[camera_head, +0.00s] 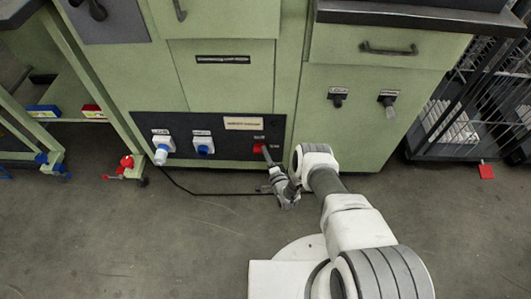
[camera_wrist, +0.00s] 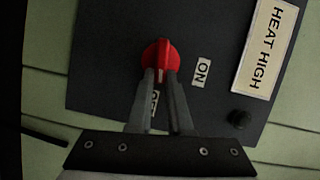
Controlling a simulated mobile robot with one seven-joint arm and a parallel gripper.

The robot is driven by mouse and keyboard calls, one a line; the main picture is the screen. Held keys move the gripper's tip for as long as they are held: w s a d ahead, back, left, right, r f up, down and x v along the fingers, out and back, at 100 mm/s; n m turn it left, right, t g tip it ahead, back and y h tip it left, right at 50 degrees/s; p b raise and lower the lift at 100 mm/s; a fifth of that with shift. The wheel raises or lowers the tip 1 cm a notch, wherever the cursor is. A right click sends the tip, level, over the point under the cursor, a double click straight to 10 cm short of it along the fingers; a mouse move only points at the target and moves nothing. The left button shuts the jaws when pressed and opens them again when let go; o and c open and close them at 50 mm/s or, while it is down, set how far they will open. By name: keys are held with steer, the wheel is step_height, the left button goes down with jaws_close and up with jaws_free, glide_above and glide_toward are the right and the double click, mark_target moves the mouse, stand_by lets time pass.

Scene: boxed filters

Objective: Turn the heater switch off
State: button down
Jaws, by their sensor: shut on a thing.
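The heater switch is a red knob (camera_wrist: 158,57) on a dark panel (camera_wrist: 108,62) in the wrist view. A plate reading HEAT HIGH (camera_wrist: 266,45) is to its right. An ON label (camera_wrist: 202,72) is beside the knob, and a second label (camera_wrist: 154,98), apparently OFF, shows partly between my fingers. A pale mark on the knob's lower side lies between the fingertips. My gripper (camera_wrist: 160,80) is shut on the knob. In the head view my gripper (camera_head: 268,162) reaches the red switch (camera_head: 259,149) low on the dark panel; the fingers partly cover it.
A black cable (camera_head: 205,193) runs along the floor below. Two dark knobs (camera_head: 338,97) (camera_head: 387,104) are on the right cabinet. The floor in front is mostly clear.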

steer(key=shift+w+r, duration=0.1)
steer(key=shift+w, duration=0.15)
stand_by(0.3)
steer(key=c, duration=0.8)
jaws_free()
steer(key=shift+c, duration=0.2)
steer(key=shift+s, duration=0.15)
